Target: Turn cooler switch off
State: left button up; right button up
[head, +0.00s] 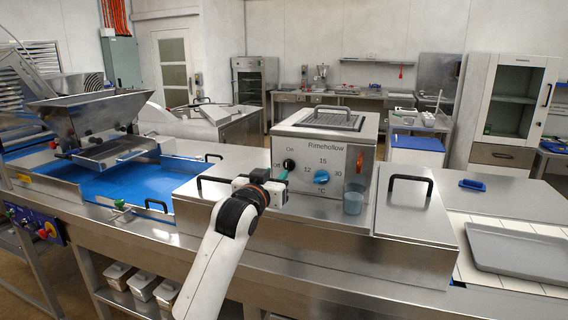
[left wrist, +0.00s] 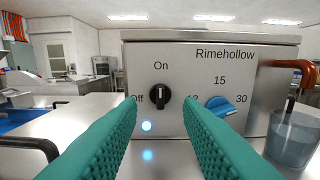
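The cooler (head: 326,150) is a steel box marked Rimehollow on the counter. Its black switch knob (head: 289,164) is on the left of the front panel, between the labels On and Off. In the left wrist view the knob (left wrist: 159,97) has its pale mark upright, towards On. A small light (left wrist: 147,126) glows below it. A blue temperature dial (head: 321,176) is to its right. My left gripper (head: 283,177) is in front of the panel by the knob. Its teal fingers (left wrist: 160,140) are apart with nothing between them; the knob lies beyond them. My right gripper is not in view.
A copper spout (head: 359,164) and a clear cup of liquid (head: 353,202) are at the panel's right. Handled steel lids (head: 416,210) flank the cooler. A grey tray (head: 515,252) lies at the far right. A blue belt (head: 135,180) is at the left.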

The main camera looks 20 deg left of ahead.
aim_at(286, 163)
pick_arm(q)
jog(key=w+p, duration=0.1)
jog(key=w, duration=0.6)
jog(key=shift+w+d, duration=0.15)
jog(key=shift+w, duration=0.1)
grip_shut()
